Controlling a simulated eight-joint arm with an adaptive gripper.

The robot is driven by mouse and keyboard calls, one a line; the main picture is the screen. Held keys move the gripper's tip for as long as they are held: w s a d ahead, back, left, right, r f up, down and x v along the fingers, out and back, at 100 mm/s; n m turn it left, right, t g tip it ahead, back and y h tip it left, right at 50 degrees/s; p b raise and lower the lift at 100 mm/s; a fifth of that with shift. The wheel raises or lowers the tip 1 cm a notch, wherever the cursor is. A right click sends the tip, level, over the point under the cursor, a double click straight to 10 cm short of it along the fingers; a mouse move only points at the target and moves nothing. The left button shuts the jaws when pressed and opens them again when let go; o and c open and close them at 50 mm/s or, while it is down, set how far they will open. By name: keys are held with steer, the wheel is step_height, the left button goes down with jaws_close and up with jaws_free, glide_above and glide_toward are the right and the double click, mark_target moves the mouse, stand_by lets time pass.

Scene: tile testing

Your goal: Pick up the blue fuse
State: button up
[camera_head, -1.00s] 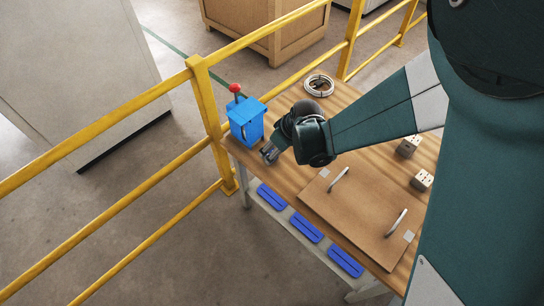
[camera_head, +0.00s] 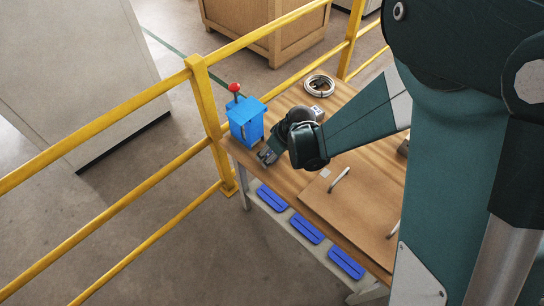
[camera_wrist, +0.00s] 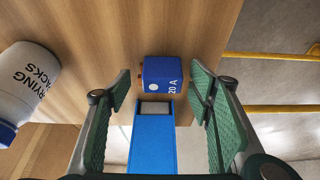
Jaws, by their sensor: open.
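The blue fuse (camera_wrist: 162,74) is a small blue block marked "20 A" with reddish-orange studs on its left side. It lies on the wooden table in the wrist view, between and just beyond my fingertips. I cannot make it out in the head view. My gripper (camera_wrist: 160,94) is open, with one green-padded finger on each side of the fuse's line and a clear gap to it. In the head view my gripper (camera_head: 268,156) is low over the table's left end, beside a blue box (camera_head: 246,122) with a red-knobbed lever.
A blue strip with a grey end (camera_wrist: 153,140) lies between my fingers. A white bottle (camera_wrist: 24,82) lies at left. A yellow railing (camera_head: 207,105) runs close behind the table (camera_head: 345,95). A brown board (camera_head: 345,215) with handles and a cable coil (camera_head: 319,86) are on the table.

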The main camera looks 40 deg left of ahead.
steer(key=c, duration=1)
steer(key=shift+r+p, duration=1.2)
steer(key=shift+r, duration=3.8)
